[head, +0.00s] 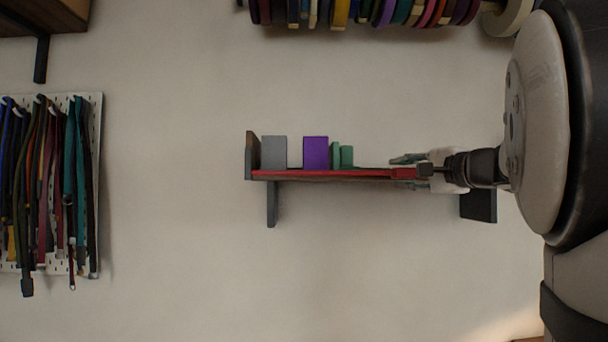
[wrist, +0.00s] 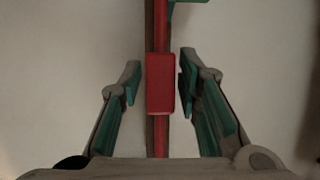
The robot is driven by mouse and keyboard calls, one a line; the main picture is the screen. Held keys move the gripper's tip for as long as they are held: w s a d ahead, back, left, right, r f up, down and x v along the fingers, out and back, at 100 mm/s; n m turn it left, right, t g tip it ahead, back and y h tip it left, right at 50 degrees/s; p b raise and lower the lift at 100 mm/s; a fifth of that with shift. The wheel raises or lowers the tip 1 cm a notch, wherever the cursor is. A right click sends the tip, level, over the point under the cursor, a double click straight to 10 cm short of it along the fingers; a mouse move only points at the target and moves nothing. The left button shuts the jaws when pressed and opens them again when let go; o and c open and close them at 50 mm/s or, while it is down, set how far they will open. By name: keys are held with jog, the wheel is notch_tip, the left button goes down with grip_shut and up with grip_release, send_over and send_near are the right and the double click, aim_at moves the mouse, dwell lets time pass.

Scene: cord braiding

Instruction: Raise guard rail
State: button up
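The guard rail is a long thin red bar (head: 320,174) along the front edge of a wall shelf (head: 273,205), low at shelf level. A red block-like grip (head: 404,174) sits on its right part. The grip also shows in the wrist view (wrist: 161,84), upright between my fingers. My gripper (head: 410,172) is at the right end of the shelf, around the grip. In the wrist view my gripper (wrist: 159,85) is open, with a gap on each side of the grip. The far finger is partly hidden in the head view.
A grey box (head: 273,152), a purple box (head: 315,152) and small green blocks (head: 346,156) stand on the shelf. Cords hang on a pegboard (head: 98,150) at left. Rolls (head: 340,12) hang above. The wall below the shelf is clear.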

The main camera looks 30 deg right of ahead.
grip_shut()
jog(key=shift+r, duration=0.1)
notch_tip(320, 180, up, 4)
jog(key=shift+r+p, duration=0.25)
jog(key=shift+p, duration=0.8)
jog(key=shift+f, duration=0.1)
jog(key=shift+o, duration=2.4)
grip_release()
